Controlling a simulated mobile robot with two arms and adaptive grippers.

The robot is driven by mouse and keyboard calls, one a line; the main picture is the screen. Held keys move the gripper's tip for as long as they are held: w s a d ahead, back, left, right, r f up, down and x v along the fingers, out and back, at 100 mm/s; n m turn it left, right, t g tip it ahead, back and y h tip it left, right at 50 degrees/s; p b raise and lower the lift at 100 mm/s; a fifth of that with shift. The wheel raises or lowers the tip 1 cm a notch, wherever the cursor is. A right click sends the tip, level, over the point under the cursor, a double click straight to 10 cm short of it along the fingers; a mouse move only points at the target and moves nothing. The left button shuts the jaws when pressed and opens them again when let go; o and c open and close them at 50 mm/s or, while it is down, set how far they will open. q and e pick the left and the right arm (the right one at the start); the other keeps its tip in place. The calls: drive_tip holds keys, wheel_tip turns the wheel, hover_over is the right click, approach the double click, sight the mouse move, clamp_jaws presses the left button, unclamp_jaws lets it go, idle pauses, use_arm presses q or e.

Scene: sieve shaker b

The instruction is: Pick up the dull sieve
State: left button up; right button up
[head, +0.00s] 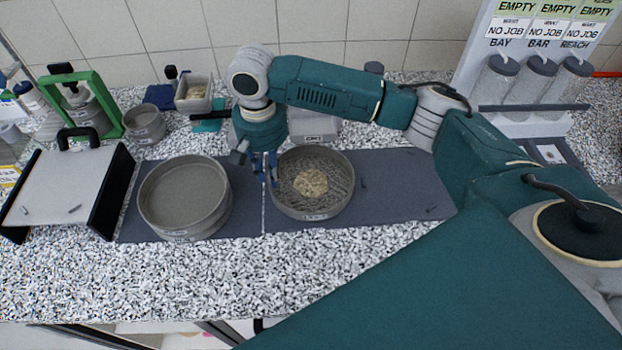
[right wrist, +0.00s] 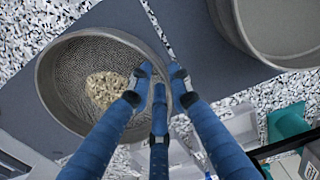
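Two large round grey sieves stand on the dark mat. The left sieve (head: 183,226) is matte and looks empty. The right sieve (head: 313,213) holds a pile of pale grains on its mesh; it also shows in the right wrist view (right wrist: 62,112). I cannot tell for sure which one is the dull sieve. My right gripper (head: 265,172) points down at the left rim of the grain-holding sieve. In the right wrist view its blue fingers (right wrist: 160,78) are apart, on either side of that wall; contact is unclear. My left gripper is out of view.
A white board with a black handle (head: 75,137) stands at the left, beside a green frame (head: 107,90) and a small round pan (head: 144,125). A grain-filled box (head: 195,100) stands behind. Jars on a rack (head: 535,108) are at right. The front counter is clear.

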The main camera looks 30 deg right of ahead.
drive_tip(key=shift+f, duration=1.15)
clamp_jaws()
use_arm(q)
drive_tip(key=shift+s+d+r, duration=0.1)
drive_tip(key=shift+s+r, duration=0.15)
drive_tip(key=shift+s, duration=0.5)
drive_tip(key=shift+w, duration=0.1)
